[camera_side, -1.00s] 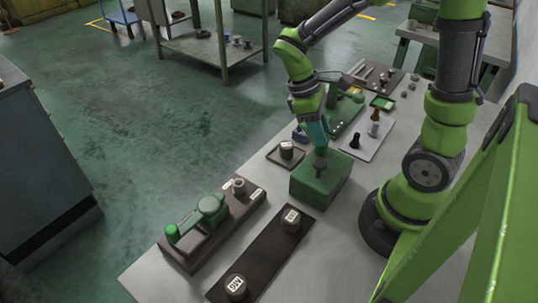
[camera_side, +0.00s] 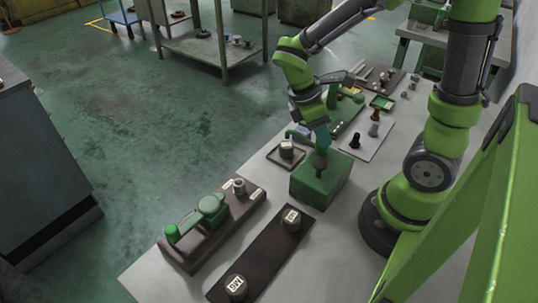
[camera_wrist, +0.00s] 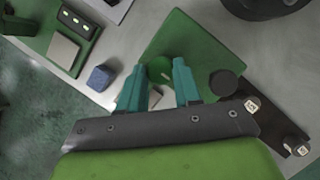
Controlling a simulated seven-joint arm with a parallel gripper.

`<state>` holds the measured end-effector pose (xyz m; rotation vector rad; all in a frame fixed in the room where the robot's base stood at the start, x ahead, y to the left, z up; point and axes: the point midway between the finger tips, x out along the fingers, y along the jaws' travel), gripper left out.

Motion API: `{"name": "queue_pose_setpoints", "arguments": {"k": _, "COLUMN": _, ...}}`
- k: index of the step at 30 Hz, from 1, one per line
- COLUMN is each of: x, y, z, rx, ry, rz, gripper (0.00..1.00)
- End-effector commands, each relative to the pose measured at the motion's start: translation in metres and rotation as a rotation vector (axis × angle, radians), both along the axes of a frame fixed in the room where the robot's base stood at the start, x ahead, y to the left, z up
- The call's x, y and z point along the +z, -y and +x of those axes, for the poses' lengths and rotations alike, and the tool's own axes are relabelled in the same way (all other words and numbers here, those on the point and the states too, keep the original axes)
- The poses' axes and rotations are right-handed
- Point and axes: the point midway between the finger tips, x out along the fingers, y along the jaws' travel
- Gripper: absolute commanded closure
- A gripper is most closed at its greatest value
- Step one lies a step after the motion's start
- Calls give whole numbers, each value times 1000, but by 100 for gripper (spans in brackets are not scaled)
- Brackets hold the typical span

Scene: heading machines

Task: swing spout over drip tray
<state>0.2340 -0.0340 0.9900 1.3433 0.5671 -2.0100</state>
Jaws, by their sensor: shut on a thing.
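My gripper (camera_wrist: 160,85) points down at the back edge of a green box-shaped machine (camera_side: 320,187). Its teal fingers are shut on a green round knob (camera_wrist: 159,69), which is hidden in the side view. A dark round post (camera_wrist: 223,83) stands on the machine beside the fingers; it also shows in the side view (camera_side: 321,162). I cannot tell the spout's full shape or whether the knob belongs to it. A small dark tray (camera_side: 273,156) with a pale labelled block lies left of the machine. I cannot tell whether this is the drip tray.
A blue block (camera_wrist: 101,77) lies near the fingers. In front are a dark plate (camera_side: 262,254) with labelled pieces and a green lever fixture (camera_side: 208,215). Behind, a pale plate (camera_side: 368,148) holds small posts, and a small green tray (camera_side: 382,102) lies farther back.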

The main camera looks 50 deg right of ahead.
Motion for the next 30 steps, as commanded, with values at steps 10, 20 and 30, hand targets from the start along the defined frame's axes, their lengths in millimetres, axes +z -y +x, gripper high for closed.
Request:
{"name": "queue_pose_setpoints", "arguments": {"k": 10, "x": 1, "y": 0, "z": 1, "rx": 5, "ry": 2, "rz": -1, "gripper": 58}}
{"name": "queue_pose_setpoints", "arguments": {"k": 20, "x": 0, "y": 0, "z": 0, "rx": 2, "ry": 0, "rz": 0, "gripper": 41}}
{"name": "queue_pose_setpoints", "arguments": {"k": 30, "x": 32, "y": -10, "z": 10, "rx": 3, "ry": 7, "rz": 1, "gripper": 41}}
